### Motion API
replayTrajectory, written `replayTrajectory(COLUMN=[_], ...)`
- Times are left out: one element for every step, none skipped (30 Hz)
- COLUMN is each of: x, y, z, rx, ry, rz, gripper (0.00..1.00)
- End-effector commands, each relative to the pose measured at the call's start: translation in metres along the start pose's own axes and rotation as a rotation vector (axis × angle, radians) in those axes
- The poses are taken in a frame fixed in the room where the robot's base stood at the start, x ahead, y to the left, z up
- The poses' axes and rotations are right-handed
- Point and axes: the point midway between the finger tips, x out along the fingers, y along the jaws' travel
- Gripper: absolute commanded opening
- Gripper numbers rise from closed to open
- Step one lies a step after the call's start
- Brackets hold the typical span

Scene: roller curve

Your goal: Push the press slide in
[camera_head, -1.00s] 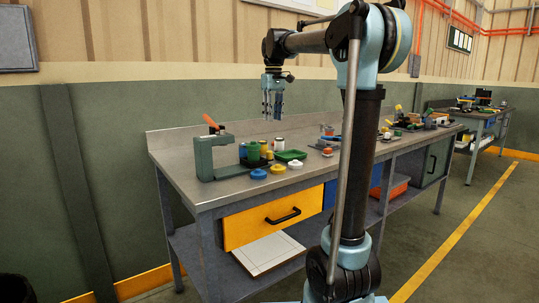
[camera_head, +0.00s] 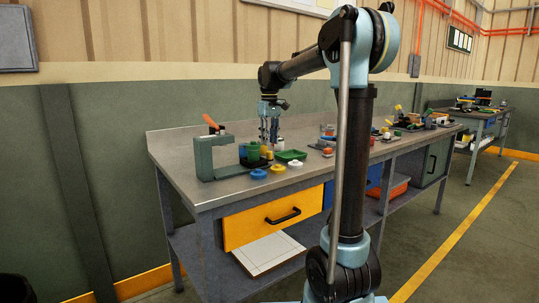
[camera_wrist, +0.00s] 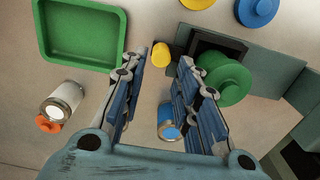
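The press (camera_head: 204,158) is a grey-green C-shaped frame with an orange handle (camera_head: 210,120), standing at the left of the workbench. In the wrist view part of its frame (camera_wrist: 262,72) shows at the right, with a dark block (camera_wrist: 205,45) and green round parts (camera_wrist: 228,82) beside it. I cannot tell which part is the slide. My gripper (camera_head: 269,141) points down over the bench, right of the press. In the wrist view my gripper (camera_wrist: 160,60) is open with nothing held. A small yellow cylinder (camera_wrist: 161,54) shows between its fingertips, apparently below them.

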Motion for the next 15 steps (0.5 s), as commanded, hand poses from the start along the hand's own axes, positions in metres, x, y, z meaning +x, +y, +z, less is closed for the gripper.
replayTrajectory(x=[0.009, 0.014, 0.021, 0.026, 0.03, 0.036, 0.04, 0.043, 0.048, 0.05, 0.053, 0.056, 0.058, 0.059, 0.06], y=[0.0, 0.0, 0.0, 0.0, 0.0, 0.0, 0.0, 0.0, 0.0, 0.0, 0.0, 0.0, 0.0, 0.0, 0.0], z=[0.0, 0.0, 0.0, 0.0, 0.0, 0.0, 0.0, 0.0, 0.0, 0.0, 0.0, 0.0, 0.0, 0.0, 0.0], rx=[0.0, 0.0, 0.0, 0.0, 0.0, 0.0, 0.0, 0.0, 0.0, 0.0, 0.0, 0.0, 0.0, 0.0, 0.0], ry=[0.0, 0.0, 0.0, 0.0, 0.0, 0.0, 0.0, 0.0, 0.0, 0.0, 0.0, 0.0, 0.0, 0.0, 0.0], rz=[0.0, 0.0, 0.0, 0.0, 0.0, 0.0, 0.0, 0.0, 0.0, 0.0, 0.0, 0.0, 0.0, 0.0, 0.0], gripper=[0.29, 0.29, 0.29, 0.29, 0.29, 0.29, 0.29, 0.29, 0.29, 0.29, 0.29, 0.29, 0.29, 0.29, 0.29])
